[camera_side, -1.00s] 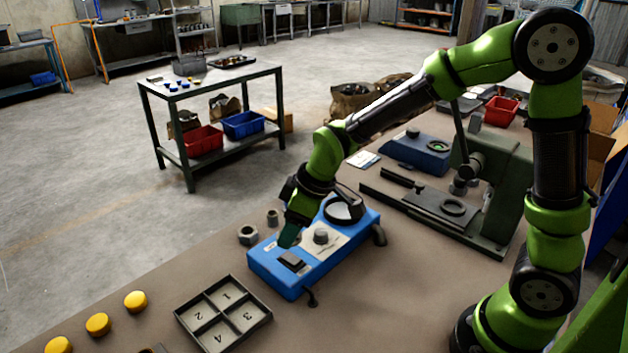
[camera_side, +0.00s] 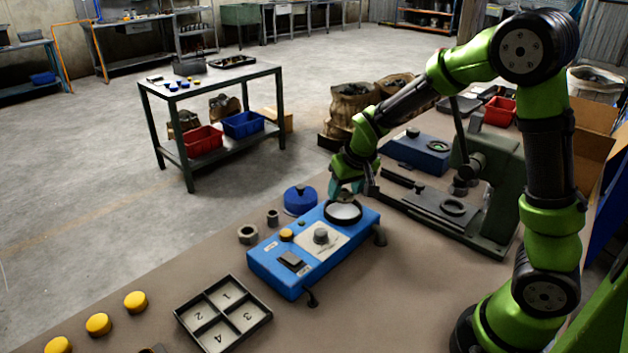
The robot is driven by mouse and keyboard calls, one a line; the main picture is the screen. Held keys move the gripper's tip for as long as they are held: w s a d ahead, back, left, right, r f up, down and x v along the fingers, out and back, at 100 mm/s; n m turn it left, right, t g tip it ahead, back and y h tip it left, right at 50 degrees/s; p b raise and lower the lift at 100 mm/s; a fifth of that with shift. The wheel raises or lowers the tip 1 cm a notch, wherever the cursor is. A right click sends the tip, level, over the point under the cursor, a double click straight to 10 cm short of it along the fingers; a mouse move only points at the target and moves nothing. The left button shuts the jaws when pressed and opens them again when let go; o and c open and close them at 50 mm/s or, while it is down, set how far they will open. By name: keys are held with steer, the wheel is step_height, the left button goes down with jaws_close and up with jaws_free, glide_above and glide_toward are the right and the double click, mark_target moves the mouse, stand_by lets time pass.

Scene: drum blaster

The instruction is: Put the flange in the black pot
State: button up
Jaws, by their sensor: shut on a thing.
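My gripper (camera_side: 347,188) is above the back right end of a blue machine (camera_side: 272,270). It is shut, and what it holds is mostly hidden by the fingers; I take it to be the flange, but its shape cannot be made out. A round black-rimmed pot (camera_side: 343,213) with a pale inside is set in the machine's top, just below and in front of the fingers. From this angle I cannot tell the height between the fingers and the rim.
A blue domed lid (camera_side: 300,199) and two grey nuts (camera_side: 248,234) (camera_side: 272,217) lie behind the machine. A four-part numbered tray (camera_side: 223,314) and yellow caps (camera_side: 98,324) are at front left. A green press (camera_side: 490,185) stands close on the right.

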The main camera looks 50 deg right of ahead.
mark_target(346, 198)
steer(key=shift+f, duration=2.05)
steer(key=shift+f, duration=0.1)
steer(key=o, duration=1)
steer(key=shift+c, duration=0.2)
steer(key=shift+a+r, duration=0.1)
steer(key=shift+r, duration=0.3)
steer(key=v, duration=1.1)
steer(key=s+a+r+t+y, duration=0.1)
steer(key=s+a+r+y, duration=0.1)
steer(key=s, duration=0.5)
steer(key=s+a+r+t+y, duration=0.1)
steer(key=s+a+r+t, duration=0.1)
steer(key=s+a+r, duration=0.3)
steer(key=s+a, duration=0.2)
steer(key=shift+s+r+n+y, duration=0.25)
steer(key=shift+s+n+y, duration=0.05)
steer(key=shift+s+y, duration=0.1)
